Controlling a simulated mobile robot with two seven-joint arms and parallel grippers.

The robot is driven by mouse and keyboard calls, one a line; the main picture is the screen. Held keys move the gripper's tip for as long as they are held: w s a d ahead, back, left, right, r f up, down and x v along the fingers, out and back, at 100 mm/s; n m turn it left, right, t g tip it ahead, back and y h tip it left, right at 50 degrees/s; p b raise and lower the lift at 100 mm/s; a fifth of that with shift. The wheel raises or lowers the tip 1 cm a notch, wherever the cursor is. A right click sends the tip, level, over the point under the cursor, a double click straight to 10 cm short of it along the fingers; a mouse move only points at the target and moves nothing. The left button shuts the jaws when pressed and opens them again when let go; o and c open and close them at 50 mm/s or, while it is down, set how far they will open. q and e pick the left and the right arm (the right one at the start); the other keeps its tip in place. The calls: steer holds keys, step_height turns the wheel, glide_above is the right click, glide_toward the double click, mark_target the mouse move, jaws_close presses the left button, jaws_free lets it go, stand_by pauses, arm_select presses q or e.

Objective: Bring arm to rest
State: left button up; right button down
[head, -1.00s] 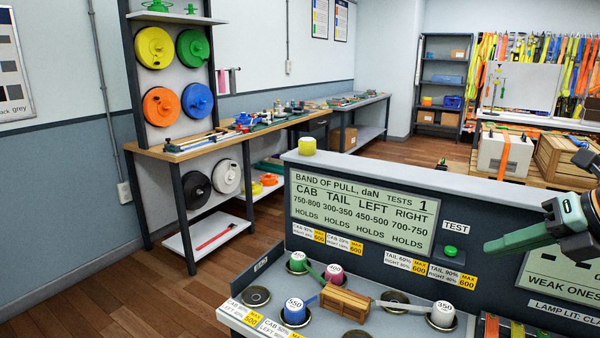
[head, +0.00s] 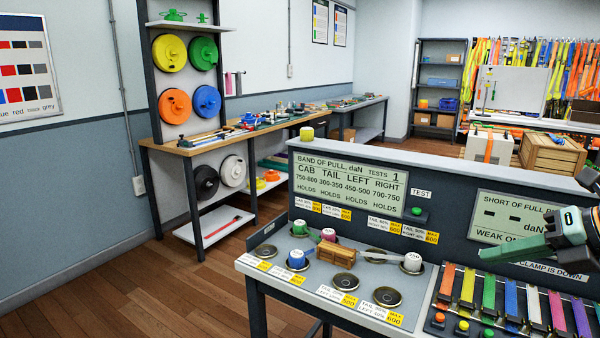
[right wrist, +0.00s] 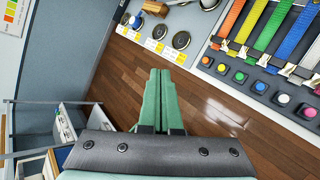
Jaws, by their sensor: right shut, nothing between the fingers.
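My right gripper (head: 482,254) comes in from the right edge of the head view, in front of the grey console. Its green fingers are shut with nothing between them. In the right wrist view its fingers (right wrist: 159,72) lie together, with bare wooden floor beyond their tips. It touches nothing that I can see. My left gripper is not in the head view.
The console (head: 270,267) carries a small wooden crate (head: 335,257) with straps to weighted pegs. Coloured straps (head: 489,294) with buttons lie right of it, below the gripper. A workbench (head: 180,148) stands back left. The floor (head: 190,290) at left is clear.

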step_height(320, 180, down, 21)
steer(key=s+d+m+t+p, duration=0.25)
steer(key=m+t+p, duration=0.35)
steer(key=m, duration=1.2)
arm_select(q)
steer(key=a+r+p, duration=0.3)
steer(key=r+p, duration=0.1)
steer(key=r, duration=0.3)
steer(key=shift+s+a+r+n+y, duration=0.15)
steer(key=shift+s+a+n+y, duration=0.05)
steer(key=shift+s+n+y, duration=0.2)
arm_select(e)
steer(key=s+a+f+m+g+h, duration=0.3)
steer(key=s+a+f+m+g, duration=0.1)
steer(key=s+a+f+m, duration=0.8)
steer(key=s+a+f, duration=0.2)
steer(key=s+f, duration=0.1)
steer(key=shift+a+f+m+h, duration=0.3)
steer(key=shift+a+f+h, duration=0.05)
steer(key=shift+h, duration=0.05)
